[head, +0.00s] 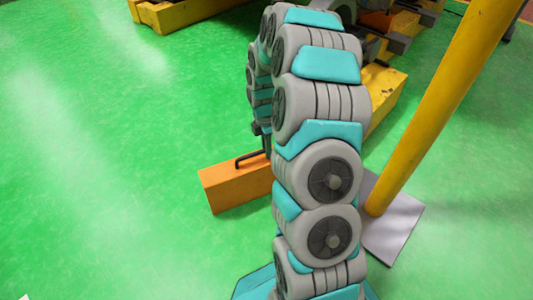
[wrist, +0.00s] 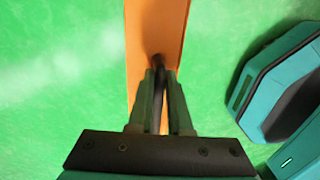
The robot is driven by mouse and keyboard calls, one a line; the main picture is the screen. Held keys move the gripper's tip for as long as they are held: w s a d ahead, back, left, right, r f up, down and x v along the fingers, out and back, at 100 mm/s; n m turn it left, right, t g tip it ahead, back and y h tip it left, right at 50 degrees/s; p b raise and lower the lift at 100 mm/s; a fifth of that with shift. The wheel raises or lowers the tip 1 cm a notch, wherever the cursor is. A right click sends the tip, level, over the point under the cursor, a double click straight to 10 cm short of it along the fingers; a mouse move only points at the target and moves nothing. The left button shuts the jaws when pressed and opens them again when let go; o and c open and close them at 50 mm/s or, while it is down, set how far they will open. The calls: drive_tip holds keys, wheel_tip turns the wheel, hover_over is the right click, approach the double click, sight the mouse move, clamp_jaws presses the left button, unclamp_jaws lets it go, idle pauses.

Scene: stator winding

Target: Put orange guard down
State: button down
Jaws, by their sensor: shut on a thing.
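The orange guard (head: 233,186) is a long orange block with a dark handle on top, left of my arm in the head view. Its right end is hidden behind my arm. In the wrist view the guard (wrist: 157,28) runs up the middle of the picture. My gripper (wrist: 160,76) is shut on its dark handle (wrist: 158,62). In the head view my gripper is mostly hidden behind my arm. The guard is at or close to the green floor; I cannot tell whether it touches.
A yellow post (head: 440,110) on a grey base plate (head: 395,225) stands to the right of my arm. A yellow machine frame (head: 385,92) is behind my arm, and another yellow part (head: 180,12) is at the top. The green floor (head: 100,150) on the left is clear.

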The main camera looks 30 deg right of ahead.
wheel_tip(320, 180, down, 2)
drive_tip(key=c, duration=0.8)
unclamp_jaws()
drive_tip(key=shift+c, duration=0.2)
